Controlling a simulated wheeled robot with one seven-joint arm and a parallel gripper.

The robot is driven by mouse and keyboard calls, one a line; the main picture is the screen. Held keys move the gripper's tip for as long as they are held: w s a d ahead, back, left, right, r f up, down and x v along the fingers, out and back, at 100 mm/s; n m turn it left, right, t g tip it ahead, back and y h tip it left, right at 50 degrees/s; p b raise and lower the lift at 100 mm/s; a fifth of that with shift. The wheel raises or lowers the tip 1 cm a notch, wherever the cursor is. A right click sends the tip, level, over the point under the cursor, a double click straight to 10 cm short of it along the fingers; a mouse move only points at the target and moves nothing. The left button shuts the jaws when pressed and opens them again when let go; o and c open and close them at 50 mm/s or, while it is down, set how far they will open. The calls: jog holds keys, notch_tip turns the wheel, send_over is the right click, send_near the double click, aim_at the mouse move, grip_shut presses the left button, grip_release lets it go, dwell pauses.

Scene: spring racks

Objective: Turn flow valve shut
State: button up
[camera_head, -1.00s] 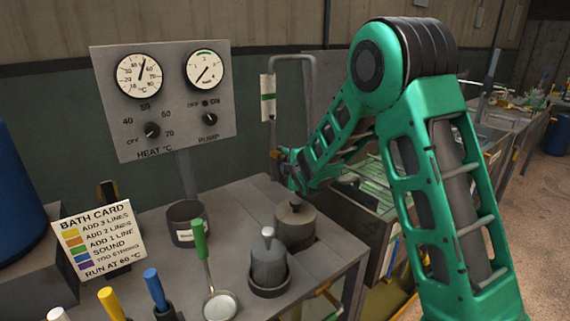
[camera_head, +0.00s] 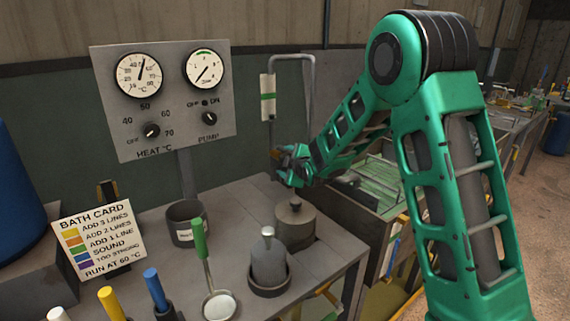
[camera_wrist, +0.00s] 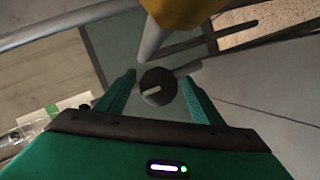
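In the wrist view a round dark knob (camera_wrist: 158,98) with a pale bar across its face shows between my fingers; it looks like the flow valve. My gripper (camera_wrist: 158,77) is open, with one green finger on each side of the knob. I cannot tell whether the fingers touch it. In the head view my gripper (camera_head: 284,163) is beside the bent grey pipe (camera_head: 312,85), below and right of the flow tube with a green band (camera_head: 268,97). The knob cannot be made out in that view.
An orange-yellow part (camera_wrist: 185,10) and grey pipes lie close beyond my fingers in the wrist view. The gauge panel (camera_head: 165,100) stands left. A lidded pot (camera_head: 295,225), a grey cup (camera_head: 187,222) and a green-handled ladle (camera_head: 203,250) are on the bench.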

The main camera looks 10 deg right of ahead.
jog(key=v, duration=1)
jog(key=shift+s, duration=0.35)
